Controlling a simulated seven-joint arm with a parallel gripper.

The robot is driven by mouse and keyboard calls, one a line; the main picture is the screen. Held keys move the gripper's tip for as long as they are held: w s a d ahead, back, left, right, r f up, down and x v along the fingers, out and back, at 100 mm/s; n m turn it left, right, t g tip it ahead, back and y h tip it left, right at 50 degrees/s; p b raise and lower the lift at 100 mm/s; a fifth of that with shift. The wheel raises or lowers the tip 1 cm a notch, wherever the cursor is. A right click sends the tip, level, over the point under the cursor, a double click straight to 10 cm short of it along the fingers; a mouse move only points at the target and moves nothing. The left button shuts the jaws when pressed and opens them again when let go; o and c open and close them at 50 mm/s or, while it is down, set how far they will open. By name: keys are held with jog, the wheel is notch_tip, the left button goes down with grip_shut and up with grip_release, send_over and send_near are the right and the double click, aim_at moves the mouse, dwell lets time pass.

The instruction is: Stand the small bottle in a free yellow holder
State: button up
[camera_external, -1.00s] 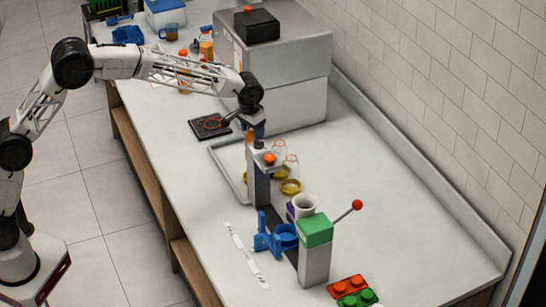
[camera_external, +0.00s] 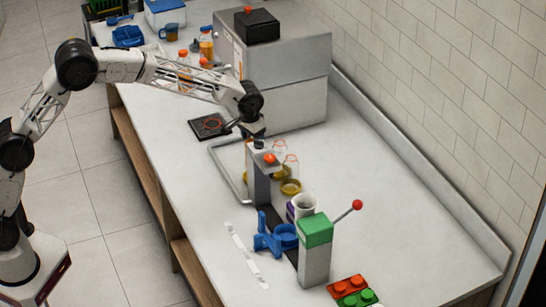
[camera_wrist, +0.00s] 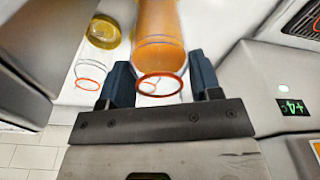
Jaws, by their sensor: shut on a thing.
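My gripper (camera_wrist: 161,78) is shut on the small bottle (camera_wrist: 158,30), which holds orange juice and has an orange ring at its near end. In the external view, my gripper (camera_external: 258,140) is low behind the juicer post with the orange knob (camera_external: 269,158), and the held bottle is mostly hidden there. A yellow holder (camera_wrist: 108,28) is left of the bottle in the wrist view. A clear vessel with a red rim (camera_wrist: 90,76) stands at that holder. In the external view, a yellow holder (camera_external: 291,188) shows right of the post; another is partly hidden behind it.
A large grey machine (camera_external: 285,75) stands behind my gripper. A blue clamp (camera_external: 268,238), a green-topped post (camera_external: 316,230) with a red-knobbed lever, and a white cup (camera_external: 304,203) are nearer the front.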

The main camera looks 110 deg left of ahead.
jog(key=shift+f, duration=2.6)
dwell(2.1)
jog(key=o, duration=1.7)
jog(key=shift+r, duration=0.1)
jog(key=shift+r, duration=3.4)
